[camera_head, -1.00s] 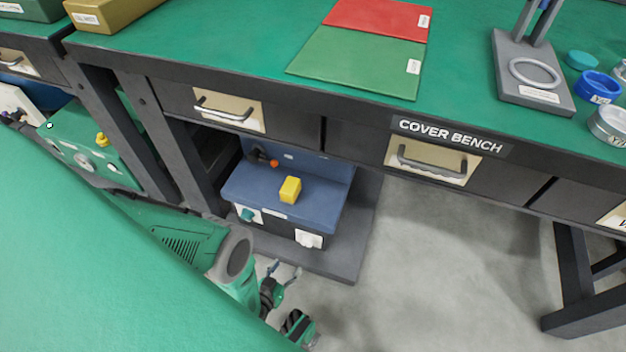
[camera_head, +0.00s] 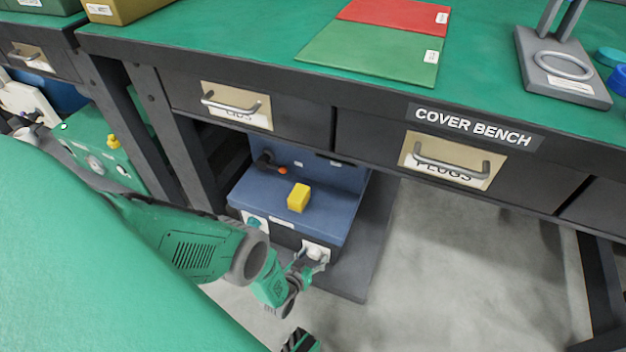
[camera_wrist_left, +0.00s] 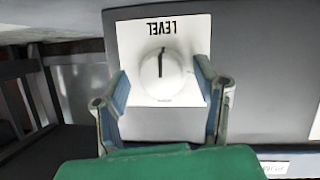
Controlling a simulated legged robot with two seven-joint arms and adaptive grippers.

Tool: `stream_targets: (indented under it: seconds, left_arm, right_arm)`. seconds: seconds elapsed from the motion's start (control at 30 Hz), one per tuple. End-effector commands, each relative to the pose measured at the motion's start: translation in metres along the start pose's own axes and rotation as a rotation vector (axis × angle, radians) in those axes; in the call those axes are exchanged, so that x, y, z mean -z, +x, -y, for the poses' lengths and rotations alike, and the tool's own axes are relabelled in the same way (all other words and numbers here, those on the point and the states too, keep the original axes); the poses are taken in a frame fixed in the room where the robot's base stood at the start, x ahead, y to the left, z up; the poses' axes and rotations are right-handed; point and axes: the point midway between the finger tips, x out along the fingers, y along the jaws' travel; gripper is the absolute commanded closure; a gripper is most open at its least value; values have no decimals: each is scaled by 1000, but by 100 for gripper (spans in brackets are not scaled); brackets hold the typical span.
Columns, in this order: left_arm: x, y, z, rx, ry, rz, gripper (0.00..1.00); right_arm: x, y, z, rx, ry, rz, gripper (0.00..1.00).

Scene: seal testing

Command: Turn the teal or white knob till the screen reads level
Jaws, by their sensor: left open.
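A blue machine (camera_head: 241,193) sits low under the bench, with a yellow block (camera_head: 299,197) on top. Its front has a teal knob (camera_head: 253,221) at the left and a white knob (camera_head: 316,253) at the right. In the left wrist view the white knob (camera_wrist_left: 163,74) has a dark pointer line and sits on a white plate marked LEVEL, upside down in the picture. My left gripper (camera_head: 309,266) is at the white knob; in the left wrist view its fingers (camera_wrist_left: 164,88) are open, one on each side, with gaps to the knob. I cannot make out a screen reading.
The cover bench (camera_head: 240,53) overhangs the machine, with drawers (camera_head: 473,128) along its front. A dark bench leg (camera_head: 172,135) stands left of the machine. A green machine (camera_head: 88,135) is farther left. Open floor (camera_head: 465,260) lies to the right.

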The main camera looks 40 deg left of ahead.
Motion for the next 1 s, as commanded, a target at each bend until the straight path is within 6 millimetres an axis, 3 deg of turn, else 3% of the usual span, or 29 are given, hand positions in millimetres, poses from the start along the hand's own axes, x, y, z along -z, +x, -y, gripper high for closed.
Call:
stream_targets:
  seconds: [0.07,0.17,0.2,0.23,0.63,1.0]
  left_arm:
    - [0,0,0,0,0,1,44]
    - [0,0,0,-1,0,1,72]
    - [0,0,0,-1,-1,1,86]
    - [0,0,0,-1,-1,1,91]
    - [-1,0,-2,19,51,7,91]
    - [-2,0,-4,112,277,19,91]
  right_arm:
    - [0,0,0,0,0,0,60]
    - [0,0,0,0,0,0,60]
    - [0,0,0,0,0,0,60]
    - [0,0,0,0,0,0,60]
    - [0,0,0,0,0,0,60]
    - [0,0,0,0,0,0,60]
